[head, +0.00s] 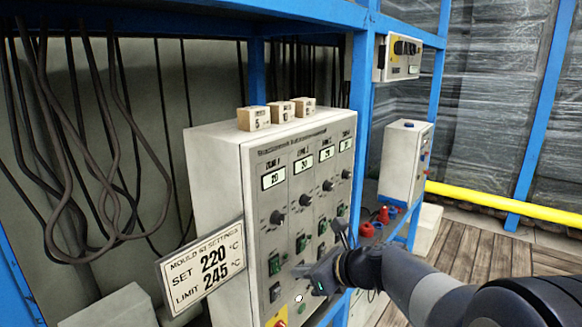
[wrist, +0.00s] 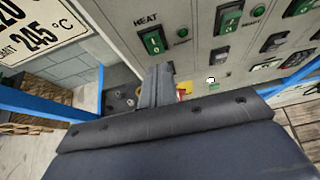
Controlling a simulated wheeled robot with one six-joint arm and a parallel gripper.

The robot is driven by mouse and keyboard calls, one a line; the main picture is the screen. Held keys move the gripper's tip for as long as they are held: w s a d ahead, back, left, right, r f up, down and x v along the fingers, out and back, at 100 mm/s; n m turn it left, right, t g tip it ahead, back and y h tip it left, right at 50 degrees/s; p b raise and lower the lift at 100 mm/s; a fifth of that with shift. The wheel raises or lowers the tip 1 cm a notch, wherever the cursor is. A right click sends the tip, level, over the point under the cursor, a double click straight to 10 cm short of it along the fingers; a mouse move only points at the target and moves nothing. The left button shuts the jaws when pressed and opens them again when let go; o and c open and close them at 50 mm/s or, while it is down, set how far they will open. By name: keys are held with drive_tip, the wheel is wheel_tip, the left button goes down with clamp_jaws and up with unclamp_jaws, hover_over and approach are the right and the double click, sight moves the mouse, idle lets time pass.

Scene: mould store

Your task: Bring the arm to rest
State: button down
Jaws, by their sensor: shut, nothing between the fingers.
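My arm (head: 430,290) reaches in from the lower right in the head view. My gripper (head: 304,271) is in front of the lower part of a grey control cabinet (head: 217,175). In the wrist view my gripper (wrist: 158,72) is shut and empty, close to the panel below the HEAT switch (wrist: 154,40). I cannot tell whether it touches the panel. The cabinet front has several lit displays, black knobs and green switches. My gripper and wrist hide part of its lower right.
A sign (head: 203,268) reading SET 220, LIMIT 245 sits at the cabinet's left. Blue rack posts (head: 361,110) stand close by on the right. A smaller box (head: 402,160) and red plugs (head: 383,214) are beyond. Black cables (head: 60,130) hang at left. Open floor (head: 480,250) lies right.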

drive_tip(key=shift+y, duration=0.3)
drive_tip(key=shift+s+d+r+b, duration=0.15)
drive_tip(key=shift+s+d+b, duration=0.4)
drive_tip(key=shift+s+d, duration=0.25)
drive_tip(key=shift+s+d+r+b, duration=0.15)
drive_tip(key=shift+s+d+b, duration=0.45)
drive_tip(key=shift+d, duration=0.25)
